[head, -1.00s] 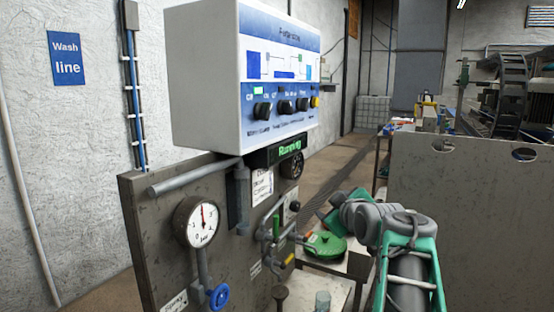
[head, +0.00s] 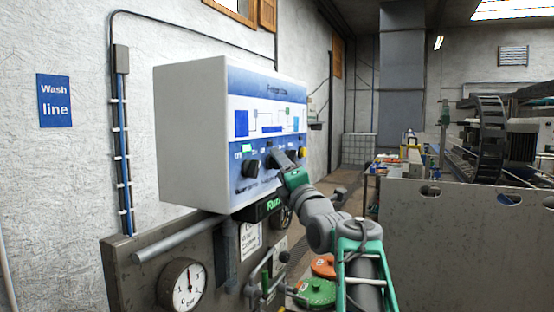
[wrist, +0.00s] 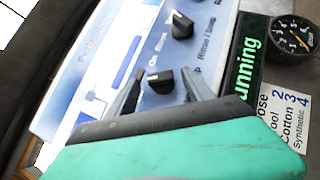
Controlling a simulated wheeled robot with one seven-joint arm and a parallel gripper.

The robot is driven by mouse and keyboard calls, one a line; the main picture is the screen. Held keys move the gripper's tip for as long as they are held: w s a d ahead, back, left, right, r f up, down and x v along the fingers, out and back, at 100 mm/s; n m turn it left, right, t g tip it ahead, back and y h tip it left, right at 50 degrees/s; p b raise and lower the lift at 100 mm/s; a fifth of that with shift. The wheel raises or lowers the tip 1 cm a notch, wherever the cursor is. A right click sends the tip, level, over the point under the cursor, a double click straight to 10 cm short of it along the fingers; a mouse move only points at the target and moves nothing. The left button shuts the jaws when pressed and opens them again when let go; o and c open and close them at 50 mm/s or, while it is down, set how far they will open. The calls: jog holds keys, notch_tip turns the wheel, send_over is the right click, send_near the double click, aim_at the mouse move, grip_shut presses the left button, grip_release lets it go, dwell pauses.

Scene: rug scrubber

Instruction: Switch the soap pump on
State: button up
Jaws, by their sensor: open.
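The white control box (head: 192,130) has a blue and white front panel with a row of black rotary knobs. Its left knob (head: 252,168) is clear of my gripper. My gripper (head: 282,159) is raised at the panel, in front of the middle of the row, and hides part of it. In the wrist view my gripper (wrist: 163,76) is open, with a black knob (wrist: 160,80) between its two fingers. I cannot tell whether they touch it. Another knob (wrist: 182,25) stands free above. Small labels are only partly readable, so I cannot tell which knob is the soap pump's.
A green-lit display (wrist: 248,60) ending in "unning" sits under the box, beside a round gauge (wrist: 292,38). Below are a grey board with a pressure gauge (head: 182,286) and a pipe (head: 180,238). A yellow button (head: 303,153) is at the panel's right.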

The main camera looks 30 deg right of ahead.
jog(key=shift+w+r, duration=0.1)
jog(key=shift+w, duration=0.2)
jog(key=shift+c, duration=0.2)
